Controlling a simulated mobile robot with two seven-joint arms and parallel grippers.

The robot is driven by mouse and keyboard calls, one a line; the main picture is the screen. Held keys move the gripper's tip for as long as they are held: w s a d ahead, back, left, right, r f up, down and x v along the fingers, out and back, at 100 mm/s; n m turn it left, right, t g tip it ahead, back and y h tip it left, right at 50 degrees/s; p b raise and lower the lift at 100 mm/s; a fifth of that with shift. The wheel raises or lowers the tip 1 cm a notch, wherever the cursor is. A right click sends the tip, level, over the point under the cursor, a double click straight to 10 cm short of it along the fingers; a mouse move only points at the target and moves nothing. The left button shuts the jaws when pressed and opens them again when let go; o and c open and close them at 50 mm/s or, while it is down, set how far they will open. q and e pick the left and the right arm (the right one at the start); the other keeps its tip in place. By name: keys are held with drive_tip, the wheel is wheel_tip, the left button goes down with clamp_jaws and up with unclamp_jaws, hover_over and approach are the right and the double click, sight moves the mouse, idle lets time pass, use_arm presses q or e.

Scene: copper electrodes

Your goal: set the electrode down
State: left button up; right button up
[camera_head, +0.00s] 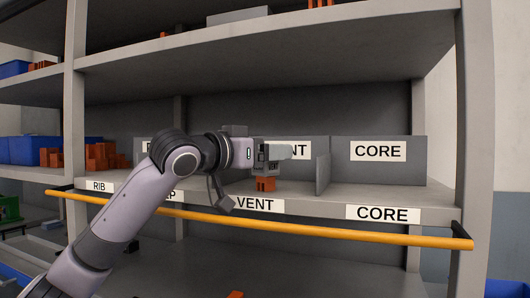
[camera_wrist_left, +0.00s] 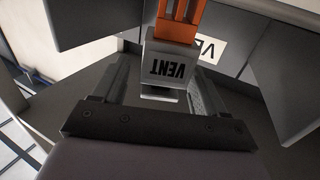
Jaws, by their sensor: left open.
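The electrode is a grey holder marked VENT (camera_wrist_left: 172,68) with an orange copper part (camera_head: 265,184). It appears upright, copper part down, on the shelf (camera_head: 300,192) above the front VENT label (camera_head: 255,205). My left gripper (camera_head: 275,152) reaches in from the left at the holder's height. In the left wrist view its two fingers (camera_wrist_left: 160,85) are apart on either side of the holder, open. The fingers partly hide the holder in the head view. My right gripper is in neither view.
A yellow bar (camera_head: 330,234) runs along the shelf front. An upright divider (camera_head: 323,174) separates VENT from the CORE compartment (camera_head: 378,173), which looks empty. Another shelf (camera_head: 280,50) is overhead. Blue bins (camera_head: 45,150) and copper pieces (camera_head: 90,157) stand at the left.

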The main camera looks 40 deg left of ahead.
use_arm(q)
drive_tip(key=s+a+b, duration=0.1)
drive_tip(key=s, duration=0.6)
drive_tip(key=shift+s+r+b, duration=0.3)
drive_tip(key=shift+r+b, duration=0.05)
drive_tip(key=shift+b, duration=0.05)
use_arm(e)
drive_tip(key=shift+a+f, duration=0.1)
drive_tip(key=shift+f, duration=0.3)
use_arm(q)
drive_tip(key=shift+a, duration=0.1)
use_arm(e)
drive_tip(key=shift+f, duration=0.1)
